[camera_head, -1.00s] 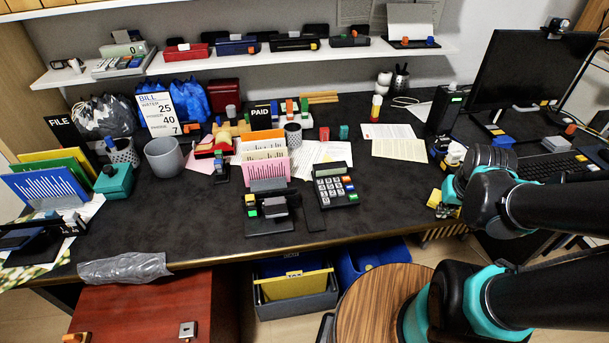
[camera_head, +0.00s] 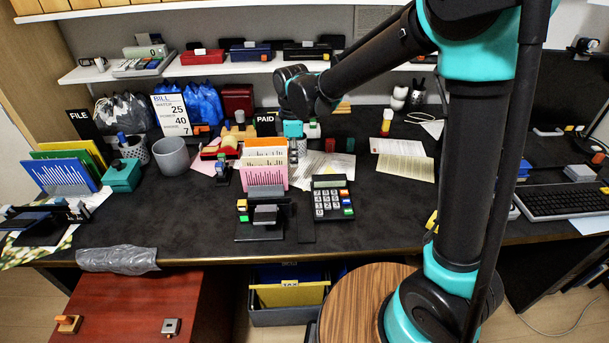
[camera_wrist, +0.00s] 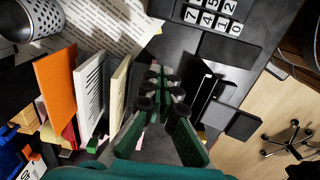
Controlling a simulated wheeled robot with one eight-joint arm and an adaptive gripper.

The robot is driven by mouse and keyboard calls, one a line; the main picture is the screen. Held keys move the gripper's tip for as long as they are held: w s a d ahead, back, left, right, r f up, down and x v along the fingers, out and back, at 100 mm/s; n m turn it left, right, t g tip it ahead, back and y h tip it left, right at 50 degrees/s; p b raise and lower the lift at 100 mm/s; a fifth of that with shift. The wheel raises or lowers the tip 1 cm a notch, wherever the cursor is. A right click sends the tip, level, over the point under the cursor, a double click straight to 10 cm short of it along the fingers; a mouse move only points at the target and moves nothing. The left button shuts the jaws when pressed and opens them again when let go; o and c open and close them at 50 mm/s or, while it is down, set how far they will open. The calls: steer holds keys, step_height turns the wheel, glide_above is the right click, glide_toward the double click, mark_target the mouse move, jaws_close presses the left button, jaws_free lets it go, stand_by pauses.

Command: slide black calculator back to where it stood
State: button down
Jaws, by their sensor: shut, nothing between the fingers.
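The black calculator (camera_head: 332,199), with white number keys and a few coloured ones, lies on the dark desk right of the pink-fronted file holder (camera_head: 264,172). Part of its keypad shows at the top of the wrist view (camera_wrist: 212,18). A flat dark strip (camera_head: 306,224) lies beside its lower left. My gripper (camera_wrist: 162,78) is shut and empty, above the desk between the file holder's cards and a black desk device. It is apart from the calculator. In the head view only my teal wrist end shows clearly, behind the file holder; the fingertips cannot be made out.
A black device with coloured blocks (camera_head: 262,218) stands in front of the file holder. A mesh cup (camera_wrist: 30,15) and papers (camera_head: 405,166) lie behind. The desk right of the calculator is fairly clear. My arm hides part of the right side.

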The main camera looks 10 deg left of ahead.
step_height(320, 180, down, 10)
steer(key=shift+d, duration=0.15)
steer(key=d, duration=0.2)
steer(key=shift+w+d+r, duration=0.2)
steer(key=shift+w+d, duration=0.1)
steer(key=shift+w, duration=0.05)
steer(key=shift+w+d, duration=0.15)
steer(key=shift+d, duration=0.4)
steer(key=shift+d, duration=0.1)
steer(key=w+d, duration=0.1)
steer(key=d, duration=0.4)
steer(key=w+d, duration=0.1)
steer(key=d, duration=0.4)
steer(key=w+d, duration=0.2)
steer(key=d, duration=0.3)
steer(key=shift+d, duration=0.15)
